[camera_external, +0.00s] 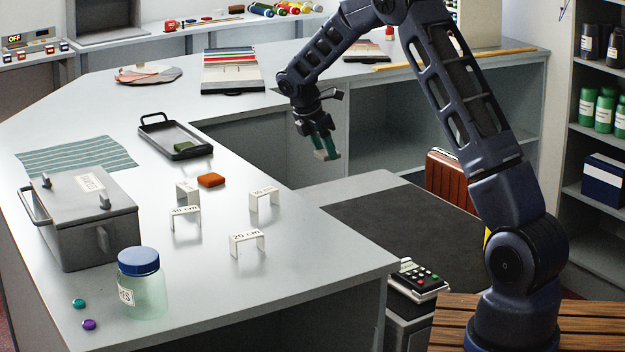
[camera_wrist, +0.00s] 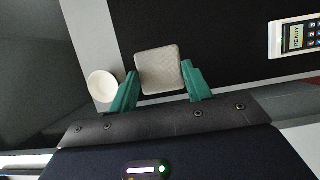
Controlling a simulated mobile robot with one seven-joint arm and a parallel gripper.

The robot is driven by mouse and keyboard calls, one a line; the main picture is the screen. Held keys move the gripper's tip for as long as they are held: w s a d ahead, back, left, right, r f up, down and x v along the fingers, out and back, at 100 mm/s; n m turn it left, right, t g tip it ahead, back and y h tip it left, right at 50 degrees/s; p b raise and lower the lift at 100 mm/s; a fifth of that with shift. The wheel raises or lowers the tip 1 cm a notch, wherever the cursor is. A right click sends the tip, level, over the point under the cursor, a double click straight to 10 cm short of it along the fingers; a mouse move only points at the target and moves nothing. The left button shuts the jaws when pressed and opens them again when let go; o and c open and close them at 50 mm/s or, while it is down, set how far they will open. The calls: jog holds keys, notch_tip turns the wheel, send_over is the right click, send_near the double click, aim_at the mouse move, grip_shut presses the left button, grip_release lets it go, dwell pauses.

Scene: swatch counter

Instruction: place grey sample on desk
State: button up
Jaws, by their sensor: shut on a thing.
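My gripper (camera_external: 325,146) hangs in the air, above and beyond the low desk's far end in the external view. Its green fingers (camera_wrist: 158,88) are shut on the grey sample (camera_wrist: 159,70), a pale grey rounded square in the wrist view. In the external view the sample is small and mostly hidden by the fingers. The desk (camera_external: 312,193) is a low grey surface with a large black mat (camera_external: 400,225); the mat also shows below the sample in the wrist view (camera_wrist: 225,35). The sample is held clear of the desk.
A keypad device (camera_external: 418,280) sits at the desk's near end. A brown case (camera_external: 448,178) stands beyond the desk. The mat is bare.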

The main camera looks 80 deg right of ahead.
notch_tip(320, 180, down, 20)
jog(key=shift+r, duration=0.1)
dwell(0.5)
jog(key=o, duration=0.9)
jog(key=shift+o, duration=0.2)
jog(key=v, duration=1.2)
